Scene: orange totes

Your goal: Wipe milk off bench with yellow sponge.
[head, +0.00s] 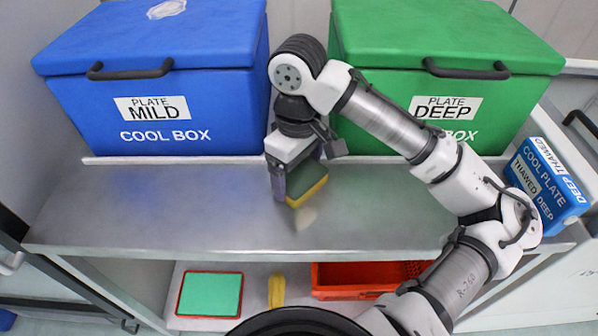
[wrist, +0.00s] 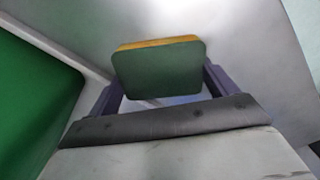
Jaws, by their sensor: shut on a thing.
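My gripper (head: 297,180) is over the middle of the metal bench (head: 170,205), pointing down, and is shut on the sponge (head: 308,182). The sponge has a dark green layer and a yellow layer, with the yellow side lower in the head view. In the wrist view the sponge (wrist: 157,72) sits between the two dark fingers, its green face toward the camera. I cannot tell whether it touches the bench or hovers just above. A faint pale patch shows on the bench just in front of the sponge; I cannot tell whether it is milk or a reflection.
A blue cool box (head: 170,90) and a green cool box (head: 450,90) stand along the back. A small blue box (head: 547,185) is at the right end. The lower shelf holds a green board (head: 210,294), a yellow item (head: 276,290) and a red crate (head: 345,293). The bench's left is clear.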

